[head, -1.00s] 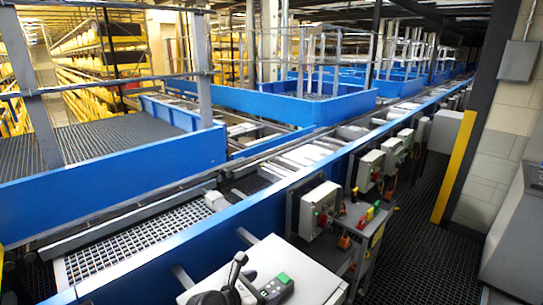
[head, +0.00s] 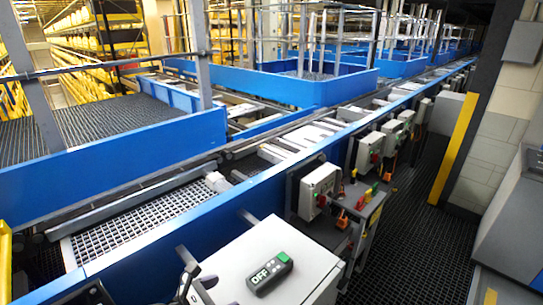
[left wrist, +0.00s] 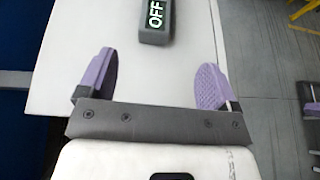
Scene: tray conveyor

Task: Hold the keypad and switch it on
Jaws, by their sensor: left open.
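The keypad (head: 270,271) is a dark grey block with a green button at one end and a display reading OFF. It lies on the white top of a cabinet (head: 232,262). In the left wrist view the keypad (left wrist: 155,22) is at the top, partly cut off, beyond my fingertips. My left gripper (left wrist: 156,75) is open, its purple pads wide apart with nothing between them. In the head view it (head: 190,275) is at the cabinet's left edge, left of the keypad and apart from it. A purple and dark part at the left wrist view's right edge looks like my right gripper (left wrist: 309,95).
A blue-sided conveyor (head: 165,248) runs behind the cabinet. Grey control boxes (head: 319,190) and a small stand with coloured items (head: 362,205) are to the right. Dark grated floor (head: 425,235) is open at the right. The cabinet top around the keypad is clear.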

